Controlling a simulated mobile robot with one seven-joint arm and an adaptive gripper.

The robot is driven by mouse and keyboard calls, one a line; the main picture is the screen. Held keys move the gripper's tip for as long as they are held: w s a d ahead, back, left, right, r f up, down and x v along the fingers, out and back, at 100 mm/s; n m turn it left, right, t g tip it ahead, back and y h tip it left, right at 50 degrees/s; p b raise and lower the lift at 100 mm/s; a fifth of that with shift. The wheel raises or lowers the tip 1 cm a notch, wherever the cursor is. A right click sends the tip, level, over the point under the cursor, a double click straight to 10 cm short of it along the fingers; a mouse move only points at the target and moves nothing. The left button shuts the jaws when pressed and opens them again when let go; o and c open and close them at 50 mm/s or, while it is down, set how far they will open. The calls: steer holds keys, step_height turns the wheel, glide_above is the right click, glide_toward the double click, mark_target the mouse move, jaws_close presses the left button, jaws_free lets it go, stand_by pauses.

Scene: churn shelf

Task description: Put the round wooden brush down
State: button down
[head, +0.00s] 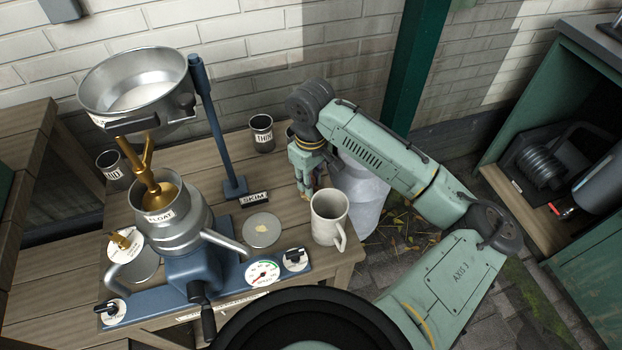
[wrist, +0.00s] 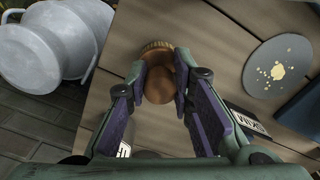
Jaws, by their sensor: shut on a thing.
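My gripper (head: 305,185) is low over the right part of the wooden bench, just behind a pale mug (head: 329,216). In the wrist view my gripper (wrist: 162,76) has its purple-padded fingers closed on the sides of the round wooden brush (wrist: 157,86). The brush is brown, with a lighter ribbed edge showing on its far side. Its underside is hidden, so I cannot tell whether it touches the bench boards. In the head view the brush is mostly hidden by the gripper and mug.
A grey churn (head: 362,195) stands right of the bench, close beside my gripper. A spotted disc (head: 263,231) and the SKIM label (head: 254,199) lie to the left. A metal cup (head: 262,134) stands behind. The separator (head: 178,215) fills the bench's left part.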

steer(key=c, duration=1.4)
jaws_free()
steer(key=shift+f, duration=0.1)
step_height(320, 180, up, 12)
steer(key=shift+r+b, duration=0.2)
steer(key=shift+b, duration=0.2)
steer(key=shift+f, duration=0.1)
